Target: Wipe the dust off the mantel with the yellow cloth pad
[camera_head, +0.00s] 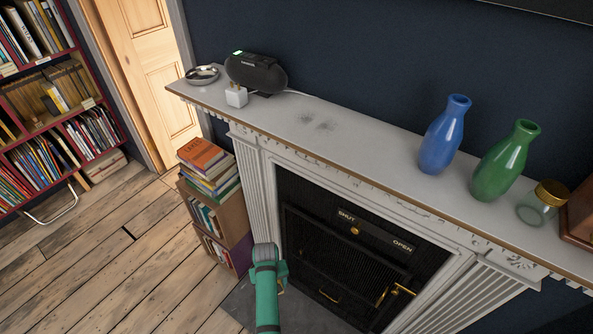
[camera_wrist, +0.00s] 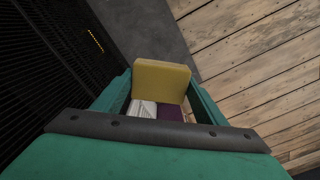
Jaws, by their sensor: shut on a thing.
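The white mantel (camera_head: 375,139) runs across the head view above the fireplace. A grey patch of dust (camera_head: 318,123) lies on it, left of the middle. In the head view my green arm reaches up from the bottom edge, in front of the fireplace and below the mantel; the fingertips are hidden there. In the wrist view my gripper (camera_wrist: 160,98) is shut on the yellow cloth pad (camera_wrist: 161,80), held between its two green fingers. The pad is clear of the mantel.
A blue vase (camera_head: 443,138), a green vase (camera_head: 505,160) and a gold-lidded jar (camera_head: 538,208) stand on the mantel's right. A black speaker (camera_head: 256,73), a white plug (camera_head: 236,96) and a metal bowl (camera_head: 202,74) stand at its left end. Stacked books (camera_head: 208,168) stand below.

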